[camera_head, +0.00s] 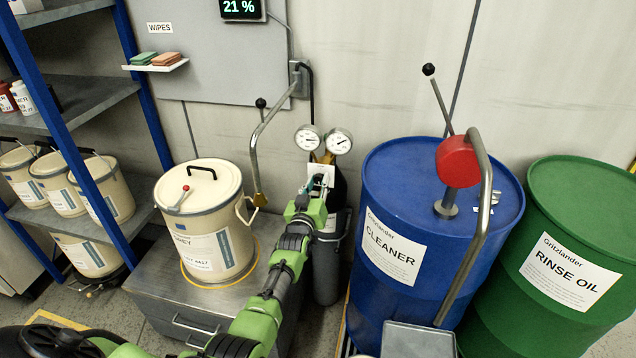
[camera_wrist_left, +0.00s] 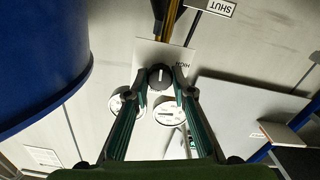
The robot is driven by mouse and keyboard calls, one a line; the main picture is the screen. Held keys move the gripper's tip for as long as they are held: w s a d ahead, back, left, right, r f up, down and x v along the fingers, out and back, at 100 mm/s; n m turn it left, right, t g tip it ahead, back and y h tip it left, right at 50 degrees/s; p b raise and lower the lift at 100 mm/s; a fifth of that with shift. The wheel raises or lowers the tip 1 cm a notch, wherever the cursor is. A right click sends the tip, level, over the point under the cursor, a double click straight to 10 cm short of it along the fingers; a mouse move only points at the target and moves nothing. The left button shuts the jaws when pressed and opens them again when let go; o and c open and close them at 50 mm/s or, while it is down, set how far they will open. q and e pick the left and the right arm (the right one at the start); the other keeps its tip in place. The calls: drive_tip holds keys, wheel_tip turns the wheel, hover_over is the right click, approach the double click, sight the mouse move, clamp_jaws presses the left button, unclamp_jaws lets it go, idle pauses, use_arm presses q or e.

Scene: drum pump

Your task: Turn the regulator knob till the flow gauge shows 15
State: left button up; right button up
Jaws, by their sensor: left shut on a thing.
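The regulator stands between the drums and the pail, with two round white dial gauges, the left gauge (camera_head: 308,138) and the right gauge (camera_head: 339,140). Their numbers are too small to read. In the left wrist view the picture is upside down, and the dark round regulator knob (camera_wrist_left: 161,77) with a pale pointer line sits between the fingertips. My left gripper (camera_head: 317,183) is shut on this knob, one finger on each side. The knob is hidden by the gripper in the head view. My right gripper is not in view.
A blue cleaner drum (camera_head: 395,205) with a hand pump stands close on the right, a green drum (camera_head: 580,240) beyond it. A cream pail (camera_head: 215,235) on a metal cabinet stands on the left. A wall display (camera_head: 241,8) reads 21 %.

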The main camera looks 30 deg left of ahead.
use_arm(q)
drive_tip(key=shift+f+m, duration=0.1)
drive_tip(key=shift+m, duration=0.4)
drive_tip(key=o, duration=1.1)
drive_tip(key=shift+s, duration=0.1)
drive_tip(key=v, duration=1.2)
